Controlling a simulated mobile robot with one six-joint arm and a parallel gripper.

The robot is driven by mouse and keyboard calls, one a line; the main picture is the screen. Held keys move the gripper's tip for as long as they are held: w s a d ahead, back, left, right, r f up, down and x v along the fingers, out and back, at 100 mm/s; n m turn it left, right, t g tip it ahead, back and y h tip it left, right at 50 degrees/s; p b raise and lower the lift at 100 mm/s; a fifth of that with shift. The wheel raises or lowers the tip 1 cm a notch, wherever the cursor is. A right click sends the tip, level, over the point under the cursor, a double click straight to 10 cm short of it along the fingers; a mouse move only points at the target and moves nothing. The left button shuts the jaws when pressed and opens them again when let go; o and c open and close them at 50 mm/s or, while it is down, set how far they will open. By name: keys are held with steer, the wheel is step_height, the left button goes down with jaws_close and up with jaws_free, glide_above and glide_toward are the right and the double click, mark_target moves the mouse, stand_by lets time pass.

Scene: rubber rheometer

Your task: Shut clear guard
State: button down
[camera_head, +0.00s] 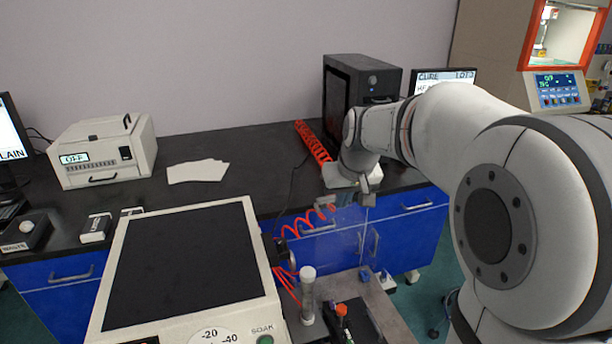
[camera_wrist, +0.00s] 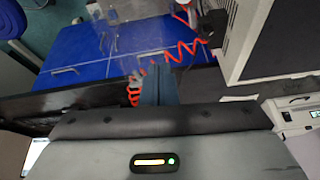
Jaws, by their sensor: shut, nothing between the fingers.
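The clear guard (camera_head: 345,243) is a faint see-through panel in front of the blue cabinets, right of the large pale machine. Its edges are hard to make out, and I cannot tell how far it is open. It also shows faintly in the wrist view (camera_wrist: 128,38). My gripper (camera_head: 368,198) points down near the panel's upper right side in the head view. In the wrist view my gripper (camera_wrist: 152,72) is shut and empty, with the panel area beyond its fingertips. I cannot tell whether they touch.
The pale machine with a dark top (camera_head: 185,265) stands front left. Red coiled hoses (camera_head: 292,230) hang beside it. A clear cylinder with a pale cap (camera_head: 308,290) stands near the front. A black computer tower (camera_head: 345,88) stands on the dark bench behind my arm.

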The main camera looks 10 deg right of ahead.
steer(key=w+d+f+n+t+b, duration=0.1)
steer(key=w+f, duration=0.1)
steer(key=w, duration=0.8)
steer(key=w+f+t+b, duration=0.1)
steer(key=w+f, duration=0.1)
steer(key=w, duration=0.7)
step_height(320, 180, down, 9)
steer(key=w+p, duration=0.1)
steer(key=shift+w, duration=0.4)
steer(key=shift+r, duration=0.15)
steer(key=shift+y, duration=0.3)
